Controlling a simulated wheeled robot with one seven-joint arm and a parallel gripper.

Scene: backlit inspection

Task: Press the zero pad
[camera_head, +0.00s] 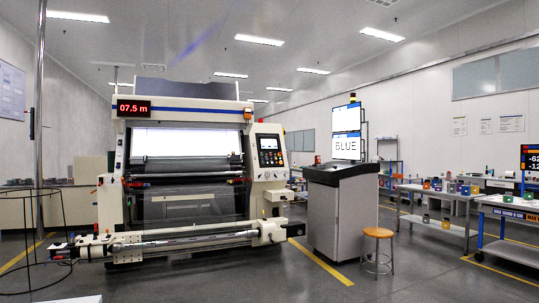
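I cannot pick out a pad marked zero in the head view. The large white inspection machine (184,112) stands left of centre, with a red-lit counter (133,108) reading "07.5 m". On its right side is a control panel (269,149) with a small screen and several buttons too small to read. My gripper is not in view.
A grey console (341,215) with stacked screens, one reading "BLUE", stands right of the machine. A wooden-topped stool (378,233) is before it. Benches (440,192) with small coloured items line the right. A wire stand (36,225) is at left. Foreground floor is mostly clear.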

